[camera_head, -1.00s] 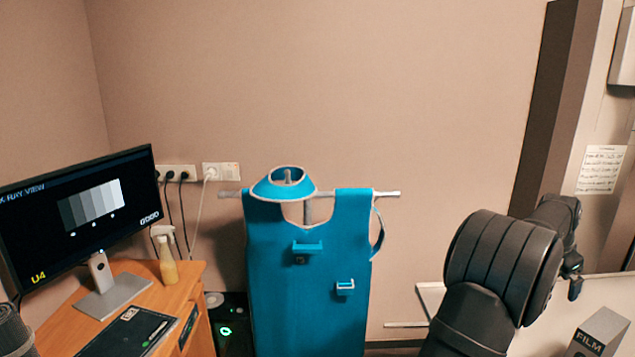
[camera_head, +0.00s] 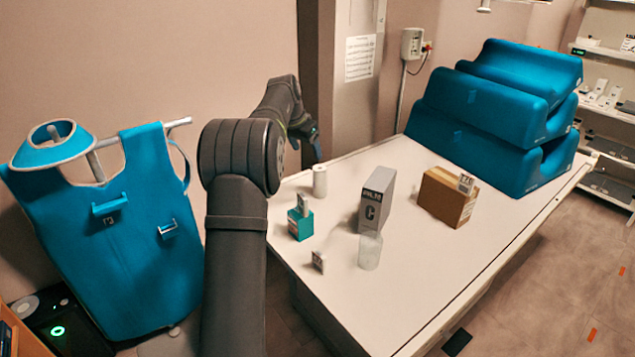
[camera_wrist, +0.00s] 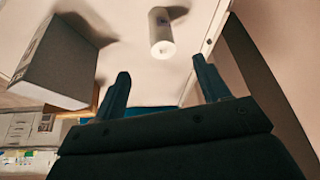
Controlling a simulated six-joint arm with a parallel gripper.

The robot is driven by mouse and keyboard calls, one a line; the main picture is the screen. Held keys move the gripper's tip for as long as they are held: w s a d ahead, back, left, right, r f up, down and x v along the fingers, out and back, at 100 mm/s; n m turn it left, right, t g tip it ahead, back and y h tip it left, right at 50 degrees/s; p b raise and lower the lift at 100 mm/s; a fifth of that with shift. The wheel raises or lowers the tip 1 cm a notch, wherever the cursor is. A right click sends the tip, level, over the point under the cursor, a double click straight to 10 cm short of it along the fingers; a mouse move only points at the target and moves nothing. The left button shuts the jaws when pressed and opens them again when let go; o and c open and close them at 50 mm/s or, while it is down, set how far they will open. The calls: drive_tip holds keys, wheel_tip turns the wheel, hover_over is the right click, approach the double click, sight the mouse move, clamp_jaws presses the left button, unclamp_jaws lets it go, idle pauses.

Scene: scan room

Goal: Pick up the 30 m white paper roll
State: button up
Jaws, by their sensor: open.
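A small white cylinder (camera_head: 320,180), which looks like the paper roll, stands upright near the back left edge of the white table (camera_head: 440,250). I cannot read any length on it. A white cylinder also shows in the wrist view (camera_wrist: 161,35), beyond my fingers and near a table edge. My gripper (camera_head: 317,150) is just above and behind the cylinder in the head view, partly hidden by my arm. In the wrist view my gripper (camera_wrist: 163,85) has its two fingers wide apart with nothing between them.
Blue cushions (camera_head: 495,120) are stacked at the back right. The table's front right is clear.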

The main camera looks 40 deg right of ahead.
sight(315, 173)
drive_tip(key=x, duration=1.1)
drive_tip(key=shift+w+f, duration=0.15)
drive_tip(key=shift+f, duration=0.2)
drive_tip(key=shift+d+x, duration=0.2)
drive_tip(key=shift+x, duration=1.15)
drive_tip(key=shift+d+x, duration=0.15)
drive_tip(key=shift+x, duration=1.25)
drive_tip(key=shift+r, duration=0.2)
drive_tip(key=c, duration=1.1)
